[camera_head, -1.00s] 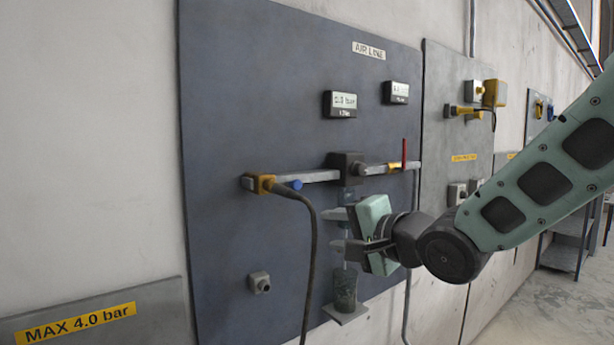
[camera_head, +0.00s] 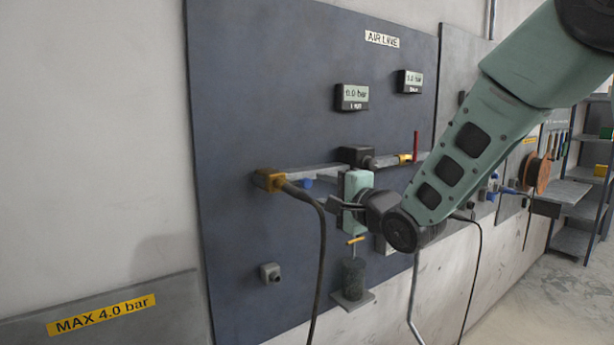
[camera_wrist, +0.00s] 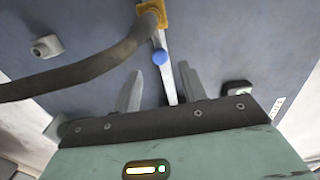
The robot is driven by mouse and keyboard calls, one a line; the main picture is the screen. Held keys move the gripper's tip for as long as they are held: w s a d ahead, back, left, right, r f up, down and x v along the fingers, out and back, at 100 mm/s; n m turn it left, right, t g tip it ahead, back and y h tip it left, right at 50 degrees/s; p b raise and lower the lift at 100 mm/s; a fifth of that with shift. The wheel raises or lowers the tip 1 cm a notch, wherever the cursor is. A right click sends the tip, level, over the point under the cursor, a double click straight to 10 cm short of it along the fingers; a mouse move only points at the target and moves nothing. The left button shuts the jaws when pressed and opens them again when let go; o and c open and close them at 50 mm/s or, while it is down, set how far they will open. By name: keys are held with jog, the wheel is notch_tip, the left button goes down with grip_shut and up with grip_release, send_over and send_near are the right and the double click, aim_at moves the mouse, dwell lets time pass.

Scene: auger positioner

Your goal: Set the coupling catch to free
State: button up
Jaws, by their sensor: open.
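A yellow coupling (camera_head: 270,179) joins a black hose to the left end of the grey air pipe (camera_head: 325,171). It shows at the top of the wrist view (camera_wrist: 152,12). A blue round knob (camera_head: 306,183) sits on the pipe just right of the coupling; it also shows in the wrist view (camera_wrist: 160,57). I cannot tell which part is the catch or how it is set. My gripper (camera_head: 331,202) is open and empty, below and right of the knob. In the wrist view its fingers (camera_wrist: 162,82) straddle the pipe's line, with the knob just beyond the tips.
The black hose (camera_head: 321,240) hangs down left of my gripper. A dark block (camera_head: 355,155) and a red lever (camera_head: 416,146) sit farther right on the pipe. A filter bowl (camera_head: 352,278) with a small yellow handle (camera_head: 356,240) is below. Two gauges (camera_head: 352,97) hang above.

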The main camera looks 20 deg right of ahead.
aim_at(308, 184)
jog(key=p+x, duration=0.2)
jog(key=x, duration=0.5)
jog(key=shift+w, duration=0.15)
grip_shut()
